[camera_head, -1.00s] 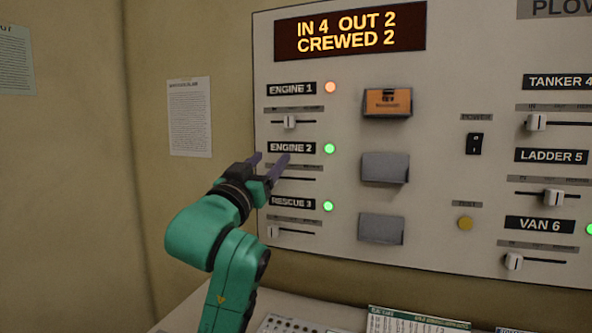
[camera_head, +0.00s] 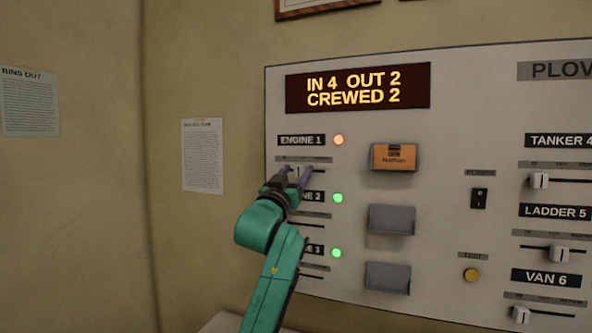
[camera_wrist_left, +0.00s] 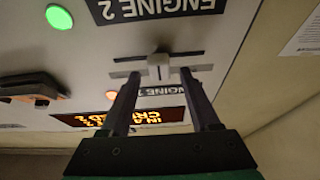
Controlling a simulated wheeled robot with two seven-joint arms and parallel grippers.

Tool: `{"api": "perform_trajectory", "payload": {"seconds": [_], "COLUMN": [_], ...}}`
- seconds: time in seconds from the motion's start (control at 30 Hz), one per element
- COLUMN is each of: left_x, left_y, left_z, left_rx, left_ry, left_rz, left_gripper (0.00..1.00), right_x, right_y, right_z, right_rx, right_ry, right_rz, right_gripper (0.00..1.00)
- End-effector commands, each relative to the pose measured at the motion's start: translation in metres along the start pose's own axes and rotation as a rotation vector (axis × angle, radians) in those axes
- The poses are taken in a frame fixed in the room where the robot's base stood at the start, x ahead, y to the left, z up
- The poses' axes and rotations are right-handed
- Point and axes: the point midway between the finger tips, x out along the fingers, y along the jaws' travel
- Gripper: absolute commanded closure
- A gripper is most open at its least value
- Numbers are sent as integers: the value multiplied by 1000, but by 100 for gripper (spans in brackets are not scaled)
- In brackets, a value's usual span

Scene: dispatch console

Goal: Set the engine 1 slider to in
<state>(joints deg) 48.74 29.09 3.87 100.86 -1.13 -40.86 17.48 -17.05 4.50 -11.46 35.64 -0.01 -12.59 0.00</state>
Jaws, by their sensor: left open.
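The engine 1 slider's pale knob (camera_head: 297,169) sits near the middle of its short track, under the ENGINE 1 label (camera_head: 302,140) and beside a lit orange lamp (camera_head: 338,140). My left gripper (camera_head: 292,172) is open in front of this slider and partly covers it. In the left wrist view, turned upside down, the knob (camera_wrist_left: 158,66) shows between the two fingertips of the left gripper (camera_wrist_left: 160,75), with a gap on each side. No contact shows. The small lettering above the track is too blurred to read. My right gripper is in neither view.
The engine 2 and 3 rows lie below, partly behind my left arm, with green lamps (camera_head: 338,198). Holders project to the right, the top one with an orange card (camera_head: 394,157). A display (camera_head: 358,88) reads IN 4 OUT 2, CREWED 2. More sliders (camera_head: 540,181) stand at right.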

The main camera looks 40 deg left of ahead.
Motion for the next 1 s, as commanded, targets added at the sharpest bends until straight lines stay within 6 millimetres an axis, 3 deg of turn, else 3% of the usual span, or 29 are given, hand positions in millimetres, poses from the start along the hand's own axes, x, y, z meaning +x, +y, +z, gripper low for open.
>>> {"api": "perform_trajectory", "payload": {"seconds": [0.03,0.2,1.0], "left_x": [0,0,0], "left_y": [0,0,0], "left_z": [1,1,1], "left_rx": [0,0,0], "left_ry": [-1,-1,-3], "left_rz": [0,0,0], "left_gripper": [38,100,100], "right_x": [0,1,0], "right_y": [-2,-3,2], "right_z": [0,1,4], "right_rx": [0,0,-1], "right_ry": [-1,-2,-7], "right_rz": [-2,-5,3], "right_gripper": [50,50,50]}}
